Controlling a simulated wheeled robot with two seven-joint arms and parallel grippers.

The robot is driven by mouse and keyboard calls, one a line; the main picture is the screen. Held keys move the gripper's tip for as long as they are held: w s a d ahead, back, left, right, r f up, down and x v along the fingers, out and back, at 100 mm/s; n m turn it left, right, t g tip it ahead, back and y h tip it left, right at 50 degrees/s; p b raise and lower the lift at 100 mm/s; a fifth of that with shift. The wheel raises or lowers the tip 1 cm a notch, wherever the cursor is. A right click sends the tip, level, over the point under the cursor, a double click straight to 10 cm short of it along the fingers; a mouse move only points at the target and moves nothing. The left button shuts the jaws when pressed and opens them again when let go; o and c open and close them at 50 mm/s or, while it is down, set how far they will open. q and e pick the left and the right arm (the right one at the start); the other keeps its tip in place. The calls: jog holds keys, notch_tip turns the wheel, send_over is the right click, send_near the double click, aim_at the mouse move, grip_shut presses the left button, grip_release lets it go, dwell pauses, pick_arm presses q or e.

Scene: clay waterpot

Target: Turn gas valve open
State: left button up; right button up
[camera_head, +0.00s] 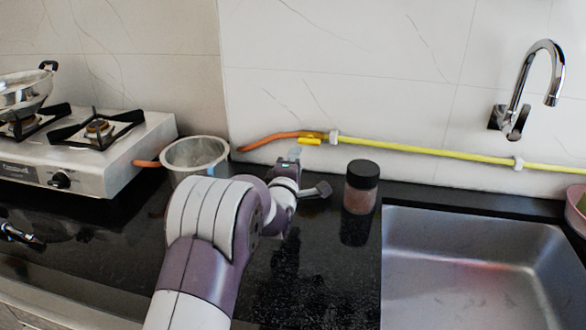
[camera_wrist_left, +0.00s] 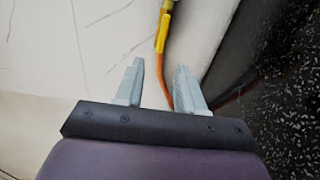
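The gas valve (camera_head: 311,141) has a small yellow handle and sits on the gas line along the back wall, where the orange hose meets the yellow pipe. It also shows in the left wrist view (camera_wrist_left: 164,30), at the top centre. My left gripper (camera_head: 294,154) is just in front and to the left of the valve. In the left wrist view my left gripper (camera_wrist_left: 160,66) has its two fingers apart with nothing between them; the valve lies beyond the fingertips, roughly in line with the gap. My right gripper is not in view.
A metal pot (camera_head: 196,152) stands left of my left gripper and a dark-lidded jar (camera_head: 361,188) to its right. A gas stove (camera_head: 95,165) is at the left, a sink (camera_head: 470,225) at the right. A dark object (camera_head: 20,236) lies at the left edge.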

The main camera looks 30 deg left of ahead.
pick_arm(q)
jog(key=shift+v, duration=1.65)
